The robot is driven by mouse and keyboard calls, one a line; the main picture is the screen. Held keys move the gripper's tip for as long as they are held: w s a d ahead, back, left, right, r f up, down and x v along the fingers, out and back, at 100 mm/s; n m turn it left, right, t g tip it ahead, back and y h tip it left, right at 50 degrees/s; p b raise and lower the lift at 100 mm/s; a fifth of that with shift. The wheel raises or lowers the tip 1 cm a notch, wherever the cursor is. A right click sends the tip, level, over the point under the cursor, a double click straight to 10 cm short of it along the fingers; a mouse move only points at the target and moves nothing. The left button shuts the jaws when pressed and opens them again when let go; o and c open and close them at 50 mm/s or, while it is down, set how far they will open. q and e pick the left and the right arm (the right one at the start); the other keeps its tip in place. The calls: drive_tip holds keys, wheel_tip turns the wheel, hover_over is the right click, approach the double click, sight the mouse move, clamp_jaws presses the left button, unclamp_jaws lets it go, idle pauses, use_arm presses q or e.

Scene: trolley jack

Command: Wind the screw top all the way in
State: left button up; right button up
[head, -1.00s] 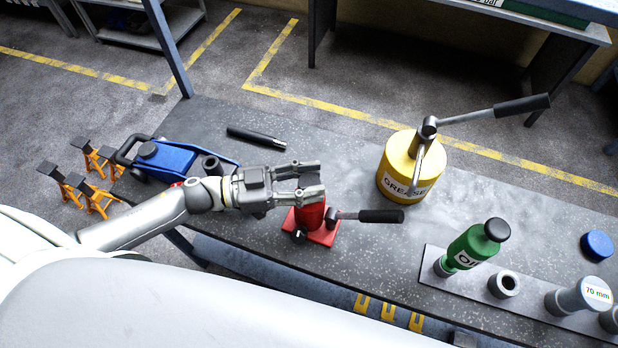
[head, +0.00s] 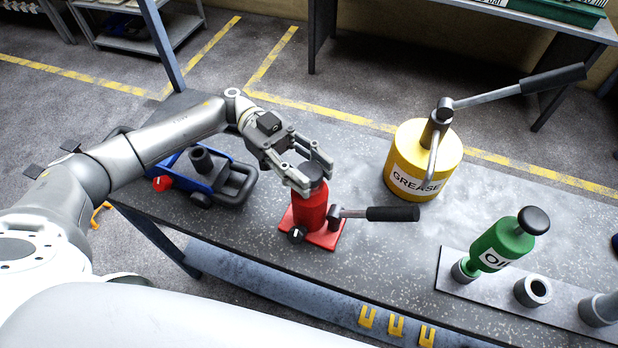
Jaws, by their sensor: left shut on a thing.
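A red bottle jack (head: 311,213) stands upright on its red base on the grey workbench. Its dark screw top (head: 312,172) shows between the fingers of my left gripper (head: 311,178). The gripper reaches in from the upper left and is shut on the screw top, with a finger on either side. The fingers hide part of the top, and I cannot see how far it stands out of the jack. The jack's lever (head: 385,214) with a black grip points right. A dark release knob (head: 296,235) sits at the front of the base. My right gripper is not in view.
A blue trolley jack (head: 182,172) lies left of the red jack, partly behind my left arm. A yellow grease can (head: 408,155) with a long lever stands to the right. A green oil can (head: 500,246) and grey sockets (head: 533,290) stand on a plate (head: 452,258) at the right.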

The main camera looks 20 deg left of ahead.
sight(309, 171)
use_arm(q)
drive_tip(key=m+g+y+b, duration=0.3)
drive_tip(key=g, duration=0.1)
drive_tip(key=shift+d+r+m+g, duration=0.1)
drive_tip(key=shift+m+g, duration=0.2)
drive_tip(key=shift+r, duration=0.15)
idle(0.8)
drive_tip(key=o, duration=1)
drive_tip(key=shift+o, duration=0.2)
wheel_tip(309, 171, up, 10)
